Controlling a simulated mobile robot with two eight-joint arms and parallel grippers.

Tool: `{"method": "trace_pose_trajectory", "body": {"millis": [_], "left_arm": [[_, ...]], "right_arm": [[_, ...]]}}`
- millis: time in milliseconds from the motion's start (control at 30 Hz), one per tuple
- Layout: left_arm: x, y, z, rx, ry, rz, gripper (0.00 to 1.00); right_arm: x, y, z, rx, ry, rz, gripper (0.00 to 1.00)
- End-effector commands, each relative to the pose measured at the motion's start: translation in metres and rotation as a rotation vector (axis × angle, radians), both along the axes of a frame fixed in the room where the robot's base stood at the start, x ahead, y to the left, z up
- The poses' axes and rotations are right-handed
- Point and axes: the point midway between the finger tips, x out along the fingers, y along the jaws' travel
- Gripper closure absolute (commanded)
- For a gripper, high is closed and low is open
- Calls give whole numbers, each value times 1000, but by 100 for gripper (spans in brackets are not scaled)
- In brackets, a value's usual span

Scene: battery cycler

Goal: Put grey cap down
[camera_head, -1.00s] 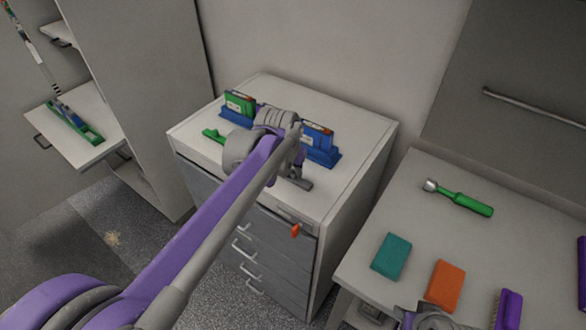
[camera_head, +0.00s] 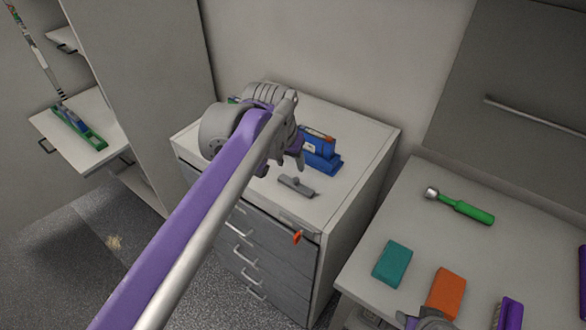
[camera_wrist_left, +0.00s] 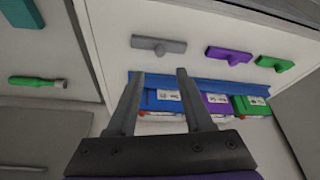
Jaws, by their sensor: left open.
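The grey cap (camera_head: 297,186), a flat bar with a small knob, lies on the cabinet top in front of the blue rack. It also shows in the left wrist view (camera_wrist_left: 158,47), just beyond the fingertips. My left gripper (camera_head: 296,158) is open and empty above and behind the cap, apart from it; its two spread fingers show in the left wrist view (camera_wrist_left: 156,76). The blue rack (camera_head: 326,165) holds a blue battery (camera_head: 317,147); the wrist view also shows a purple battery (camera_wrist_left: 216,105) and a green one (camera_wrist_left: 247,105). My right gripper (camera_head: 428,320) is cut off at the bottom edge.
A purple cap (camera_wrist_left: 228,55) and a green cap (camera_wrist_left: 274,63) lie in line with the grey one, hidden by my arm in the head view. The right table has a green-handled tool (camera_head: 460,206), teal block (camera_head: 392,263), orange block (camera_head: 446,290) and purple brush (camera_head: 508,314).

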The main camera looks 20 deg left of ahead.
Motion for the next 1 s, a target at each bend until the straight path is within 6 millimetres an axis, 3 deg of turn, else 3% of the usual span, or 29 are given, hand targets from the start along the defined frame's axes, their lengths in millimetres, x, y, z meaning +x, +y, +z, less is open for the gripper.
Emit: {"method": "trace_pose_trajectory", "body": {"millis": [200,333,433,567,800,900,1000], "left_arm": [[-9,1,22,0,0,0,49],[-11,1,23,0,0,1,49],[-24,3,15,0,-6,6,49],[-68,10,-17,1,-26,24,49],[-169,21,-109,1,-73,65,49],[-198,23,-139,1,-86,76,49],[-214,24,-157,1,-94,83,49]], "right_arm": [[1,0,2,0,-2,0,55],[1,0,2,0,-2,0,55],[1,0,2,0,-2,0,55],[1,0,2,0,-1,0,55],[1,0,2,0,-1,0,55],[1,0,2,0,-2,0,55],[1,0,2,0,-2,0,55]]}}
